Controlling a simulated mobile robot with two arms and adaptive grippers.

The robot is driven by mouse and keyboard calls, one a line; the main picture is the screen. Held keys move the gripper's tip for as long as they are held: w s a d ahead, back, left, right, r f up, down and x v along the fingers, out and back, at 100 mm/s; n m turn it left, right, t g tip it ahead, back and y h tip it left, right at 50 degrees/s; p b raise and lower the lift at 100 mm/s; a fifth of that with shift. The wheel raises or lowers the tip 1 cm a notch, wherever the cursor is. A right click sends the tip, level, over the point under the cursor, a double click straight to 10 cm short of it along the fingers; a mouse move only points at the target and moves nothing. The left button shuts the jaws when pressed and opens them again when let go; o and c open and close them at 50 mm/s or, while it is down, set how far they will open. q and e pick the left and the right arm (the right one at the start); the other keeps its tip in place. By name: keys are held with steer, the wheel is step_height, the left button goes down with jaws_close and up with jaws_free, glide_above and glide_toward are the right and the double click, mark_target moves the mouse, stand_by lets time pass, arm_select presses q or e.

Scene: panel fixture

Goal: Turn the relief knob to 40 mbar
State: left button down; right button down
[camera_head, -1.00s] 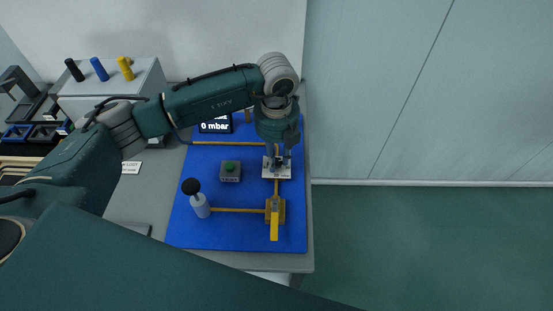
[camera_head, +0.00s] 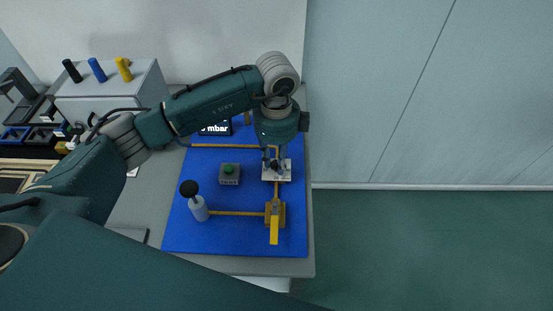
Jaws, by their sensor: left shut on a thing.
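The relief knob (camera_head: 275,167) is a small dark knob on a white plate (camera_head: 285,175) at the right of the blue panel. My left gripper (camera_head: 274,163) points down over the plate, with its fingers shut on the knob. The fingers and wrist hide much of the knob, and its pointer cannot be read. A dark display (camera_head: 217,129) behind my left arm shows white text ending in "mbar". My arm partly covers it, and its leading figure is unclear. My right gripper is not in view.
The blue panel (camera_head: 237,239) also carries a green button on a grey box (camera_head: 229,173), a black-topped grey piece (camera_head: 199,208) and a yellow lever (camera_head: 274,230). A grey cabinet (camera_head: 135,91) with black, blue and yellow handles stands at the back left. Open floor lies right.

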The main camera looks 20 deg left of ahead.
mark_target(276, 163)
arm_select(q)
steer(key=n, duration=0.3)
steer(key=shift+w+r+n, duration=0.15)
steer(key=shift+n, duration=0.15)
stand_by(0.4)
steer(key=c, duration=1.5)
jaws_free()
steer(key=shift+o, duration=0.2)
steer(key=shift+r, duration=0.15)
step_height(276, 163, up, 12)
steer(key=shift+f, duration=0.2)
